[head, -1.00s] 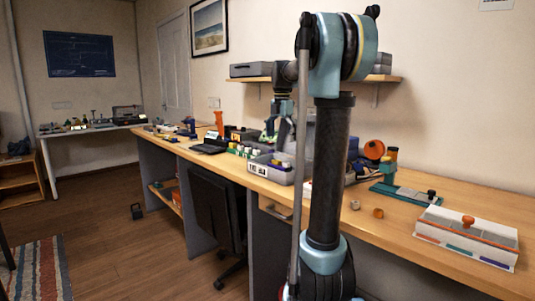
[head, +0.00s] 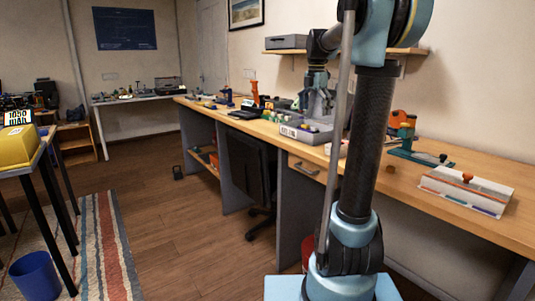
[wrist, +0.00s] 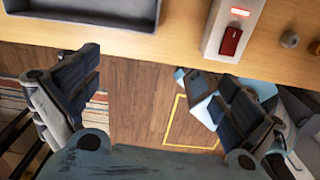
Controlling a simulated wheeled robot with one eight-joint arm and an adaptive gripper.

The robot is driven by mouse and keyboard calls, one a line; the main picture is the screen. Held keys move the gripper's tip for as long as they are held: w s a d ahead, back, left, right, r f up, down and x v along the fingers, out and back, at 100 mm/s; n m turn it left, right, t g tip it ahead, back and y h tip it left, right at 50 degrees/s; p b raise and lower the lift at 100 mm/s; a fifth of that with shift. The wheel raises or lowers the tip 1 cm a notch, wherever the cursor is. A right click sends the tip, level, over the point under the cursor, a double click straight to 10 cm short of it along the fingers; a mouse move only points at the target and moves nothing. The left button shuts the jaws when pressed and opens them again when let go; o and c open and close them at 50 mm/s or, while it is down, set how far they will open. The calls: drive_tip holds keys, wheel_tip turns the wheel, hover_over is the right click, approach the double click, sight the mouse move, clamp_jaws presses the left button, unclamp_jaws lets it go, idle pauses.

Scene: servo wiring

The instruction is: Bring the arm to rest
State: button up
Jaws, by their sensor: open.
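My gripper (wrist: 163,88) is open and empty in the wrist view, its two dark fingers spread wide over the brown floor by the bench's front edge.
A grey tray (wrist: 90,8) and a white switch box (wrist: 233,25) with a red rocker lie near the bench edge. A dark chair (head: 250,170) stands under the bench. A blue bin (head: 35,277) is at lower left; floor between is clear.

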drive_tip(key=s+f+m+t, duration=0.1)
drive_tip(key=s+f+m, duration=1.1)
drive_tip(key=s+f, duration=0.2)
drive_tip(key=s+f+m+t, duration=0.1)
drive_tip(key=s+f+m, duration=1.1)
drive_tip(key=s, duration=0.7)
wheel_tip(320, 180, down, 2)
drive_tip(key=shift+d, duration=0.35)
drive_tip(key=shift+w+f, duration=0.2)
drive_tip(key=shift+w, duration=0.15)
